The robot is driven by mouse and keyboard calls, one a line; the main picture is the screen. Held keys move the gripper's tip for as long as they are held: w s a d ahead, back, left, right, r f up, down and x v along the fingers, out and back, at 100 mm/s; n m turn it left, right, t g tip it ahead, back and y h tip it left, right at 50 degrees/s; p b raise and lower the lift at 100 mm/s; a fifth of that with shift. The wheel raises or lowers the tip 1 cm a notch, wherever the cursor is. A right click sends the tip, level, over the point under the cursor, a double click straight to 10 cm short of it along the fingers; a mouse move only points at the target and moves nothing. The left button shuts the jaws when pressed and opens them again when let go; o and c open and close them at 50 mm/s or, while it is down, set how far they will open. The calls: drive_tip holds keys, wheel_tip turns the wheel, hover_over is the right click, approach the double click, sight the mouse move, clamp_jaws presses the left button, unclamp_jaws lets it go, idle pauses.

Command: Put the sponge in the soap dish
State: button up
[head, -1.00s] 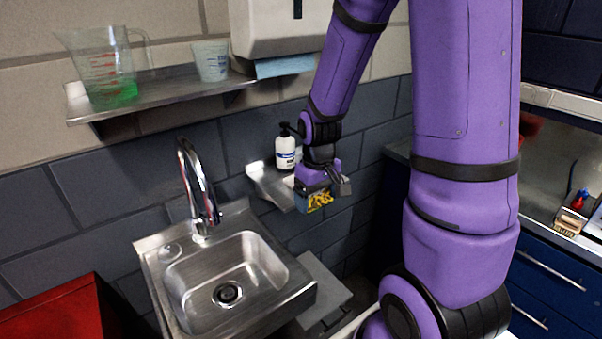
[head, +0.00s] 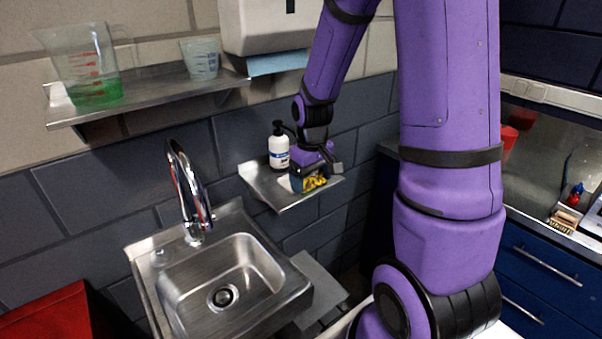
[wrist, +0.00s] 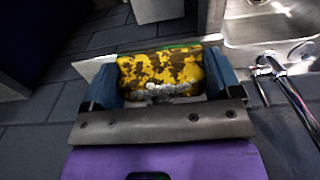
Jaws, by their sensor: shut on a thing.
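The sponge is yellow with dark stains; it shows in the head view (head: 315,183) and in the wrist view (wrist: 160,68). My gripper (head: 311,180) is shut on it, with a blue finger pad on each side in the wrist view (wrist: 162,78). My gripper holds the sponge over the right part of a small metal wall shelf (head: 262,180). I cannot tell whether the sponge touches anything below. I cannot make out the soap dish; my gripper and the sponge hide that part of the shelf.
A white pump bottle (head: 279,150) stands on the small shelf, just left of my gripper. A steel sink (head: 235,275) with a tall tap (head: 188,190) is to the lower left. A higher shelf (head: 140,98) holds a jug (head: 85,68) and a cup (head: 200,58).

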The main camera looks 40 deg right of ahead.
drive_tip(key=w+d, duration=0.1)
drive_tip(key=w, duration=0.1)
drive_tip(key=w+d, duration=0.1)
drive_tip(key=w, duration=0.2)
drive_tip(key=w+d, duration=0.1)
drive_tip(key=w, duration=0.1)
drive_tip(key=shift+w+f, duration=0.3)
drive_tip(key=shift+f, duration=0.05)
drive_tip(key=f, duration=0.1)
drive_tip(key=w+f, duration=0.1)
drive_tip(key=shift+d+f, duration=0.1)
drive_tip(key=shift+f, duration=0.5)
drive_tip(key=shift+s+f, duration=0.1)
drive_tip(key=shift+f, duration=0.35)
drive_tip(key=o, duration=0.9)
drive_tip(key=shift+o, duration=0.2)
